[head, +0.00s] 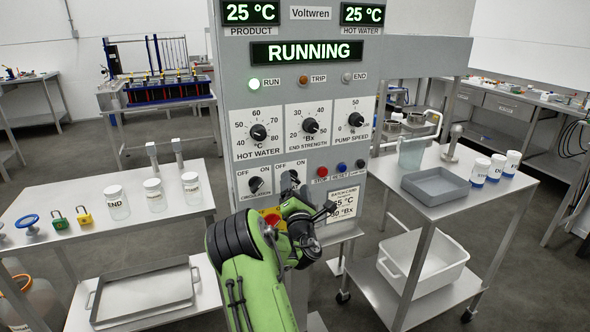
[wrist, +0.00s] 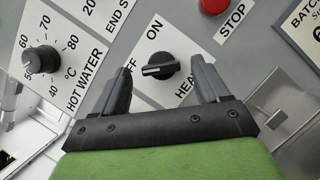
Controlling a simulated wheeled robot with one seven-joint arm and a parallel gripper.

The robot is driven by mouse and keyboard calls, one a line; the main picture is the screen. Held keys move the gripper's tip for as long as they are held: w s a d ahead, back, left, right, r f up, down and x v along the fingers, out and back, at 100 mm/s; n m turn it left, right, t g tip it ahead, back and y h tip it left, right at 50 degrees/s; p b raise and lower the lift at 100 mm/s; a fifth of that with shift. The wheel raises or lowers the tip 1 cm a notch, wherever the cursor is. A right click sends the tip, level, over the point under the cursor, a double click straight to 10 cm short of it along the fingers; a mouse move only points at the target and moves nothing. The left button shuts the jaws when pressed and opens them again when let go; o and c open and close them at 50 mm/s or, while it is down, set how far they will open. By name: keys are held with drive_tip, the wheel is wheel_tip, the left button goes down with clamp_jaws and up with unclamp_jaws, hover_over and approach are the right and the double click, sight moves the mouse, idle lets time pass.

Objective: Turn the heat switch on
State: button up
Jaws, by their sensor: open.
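The heat switch (wrist: 159,68) is a black rotary knob on the grey panel. In the wrist view it shows between my two fingers. Its white mark is at the left end of its handle, on the side of the partly hidden OFF label; the ON label (wrist: 155,28) is above it. The heat label below it is partly covered by a finger. My gripper (head: 306,200) is open at the lower middle of the panel in the head view, where my arm covers part of the switch area. I cannot tell whether the fingers touch the knob.
The control panel (head: 235,110) shows RUNNING and two 25 °C readouts. The circulation switch (head: 256,184) is left of the heat switch. The red stop button (head: 322,171) is to its right. Tables with jars (head: 117,203) and a grey tray (head: 435,186) flank the panel.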

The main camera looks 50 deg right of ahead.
drive_tip(key=shift+x, duration=1.05)
drive_tip(key=c, duration=1.1)
drive_tip(key=shift+o, duration=0.2)
